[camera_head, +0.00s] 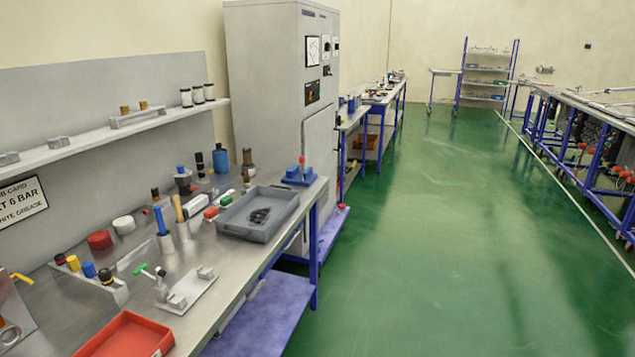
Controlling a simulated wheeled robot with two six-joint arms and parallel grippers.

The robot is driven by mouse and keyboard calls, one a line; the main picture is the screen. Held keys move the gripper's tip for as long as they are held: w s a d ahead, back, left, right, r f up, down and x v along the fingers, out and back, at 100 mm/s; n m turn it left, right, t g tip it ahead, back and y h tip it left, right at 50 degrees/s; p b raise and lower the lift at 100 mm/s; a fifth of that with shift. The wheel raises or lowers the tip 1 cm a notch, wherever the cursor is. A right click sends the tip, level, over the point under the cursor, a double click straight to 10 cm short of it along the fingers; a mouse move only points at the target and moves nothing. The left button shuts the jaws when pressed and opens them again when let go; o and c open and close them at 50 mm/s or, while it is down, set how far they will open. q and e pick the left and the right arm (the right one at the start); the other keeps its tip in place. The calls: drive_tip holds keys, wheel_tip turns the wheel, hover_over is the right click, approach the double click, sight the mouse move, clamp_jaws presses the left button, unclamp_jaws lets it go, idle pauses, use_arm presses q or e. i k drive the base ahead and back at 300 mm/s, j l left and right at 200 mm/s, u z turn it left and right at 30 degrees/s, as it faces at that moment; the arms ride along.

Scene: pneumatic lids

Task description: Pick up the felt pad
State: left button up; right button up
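I cannot make out a felt pad for certain. A grey tray (231,228) on the workbench holds a dark, flat, irregular item (260,216), too small to identify. A white round piece (124,225) and a red round piece (99,240) lie on the bench near the back panel. Neither of my grippers shows in this view.
The metal workbench (222,262) runs along the left, crowded with bottles, tools and holders. A red tray (128,336) sits at its near edge. A shelf (75,146) overhangs the back. A grey cabinet (262,90) stands beyond. The green floor (440,240) to the right is clear.

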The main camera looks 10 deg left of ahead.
sight(226, 201)
drive_tip(key=i+l, duration=0.1)
drive_tip(key=i, duration=0.4)
drive_tip(key=i+l, duration=0.1)
drive_tip(key=i, duration=0.4)
drive_tip(key=i+l+u, duration=0.1)
drive_tip(key=i, duration=0.45)
drive_tip(key=i+l+u, duration=0.1)
drive_tip(key=i+u, duration=0.15)
drive_tip(key=u, duration=0.2)
drive_tip(key=i+l+u, duration=0.15)
drive_tip(key=u, duration=0.3)
drive_tip(key=i+l+u, duration=0.25)
drive_tip(key=u, duration=0.25)
drive_tip(key=i+l+u, duration=0.1)
drive_tip(key=l+u, duration=0.2)
drive_tip(key=u, duration=0.15)
